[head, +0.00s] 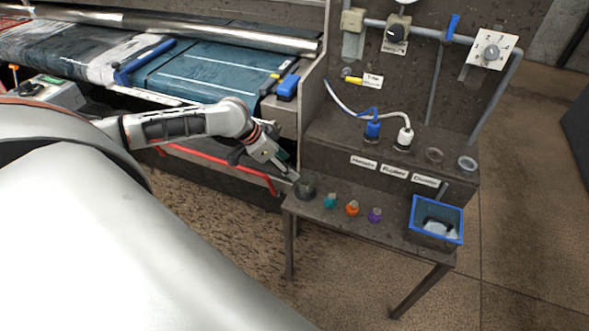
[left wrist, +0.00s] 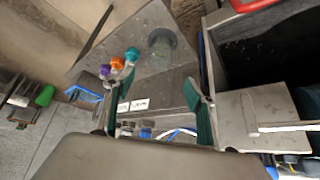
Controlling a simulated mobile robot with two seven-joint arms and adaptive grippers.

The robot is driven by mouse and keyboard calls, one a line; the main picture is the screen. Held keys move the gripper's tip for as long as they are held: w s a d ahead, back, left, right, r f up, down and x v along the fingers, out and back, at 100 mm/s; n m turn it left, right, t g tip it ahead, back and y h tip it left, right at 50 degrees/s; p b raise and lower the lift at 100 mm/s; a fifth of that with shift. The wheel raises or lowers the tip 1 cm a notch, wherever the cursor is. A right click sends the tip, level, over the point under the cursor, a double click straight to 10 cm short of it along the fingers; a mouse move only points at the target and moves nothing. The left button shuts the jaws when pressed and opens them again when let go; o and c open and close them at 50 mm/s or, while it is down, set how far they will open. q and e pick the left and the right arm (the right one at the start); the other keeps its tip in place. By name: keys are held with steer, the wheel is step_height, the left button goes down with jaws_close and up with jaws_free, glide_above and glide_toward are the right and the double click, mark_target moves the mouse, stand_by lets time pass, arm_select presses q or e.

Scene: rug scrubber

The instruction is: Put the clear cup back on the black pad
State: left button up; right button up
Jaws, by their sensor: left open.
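The clear cup (head: 306,187) appears as a dark, see-through round shape at the left end of the low grey table. It also shows in the left wrist view (left wrist: 162,44), beyond my fingertips. I cannot tell whether a black pad lies under it; no separate black pad is clear. A dark round ring (head: 434,155) sits on the upper shelf, beside a pale round piece (head: 467,162). My left gripper (head: 289,175) is open and empty, close to the cup at the table's left end. In the left wrist view its teal fingers (left wrist: 159,76) are spread. My right gripper is out of view.
Teal (head: 330,201), orange (head: 352,208) and purple (head: 375,214) capped bottles stand right of the cup. A blue-rimmed bin (head: 437,220) is at the table's right end. Blue-capped (head: 372,130) and white-capped (head: 404,139) bottles with hoses stand on the shelf behind.

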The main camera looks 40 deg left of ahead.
arm_select(q)
steer(key=s+d+f+t+h, duration=0.1)
steer(key=s+d+f, duration=0.3)
steer(key=d, duration=0.5)
steer(key=s+d+f+t+h, duration=0.1)
steer(key=s+d+f, duration=0.2)
steer(key=d+f, duration=0.4)
steer(key=s+d+f+n+t+y, duration=0.1)
steer(key=s+d, duration=0.1)
steer(key=s, duration=0.4)
steer(key=s+d+f+n+t+y, duration=0.1)
steer(key=s+d+t, duration=0.1)
steer(key=s, duration=0.4)
steer(key=shift+s+d+y, duration=0.15)
steer(key=shift+d+y, duration=0.25)
steer(key=shift+d, duration=0.05)
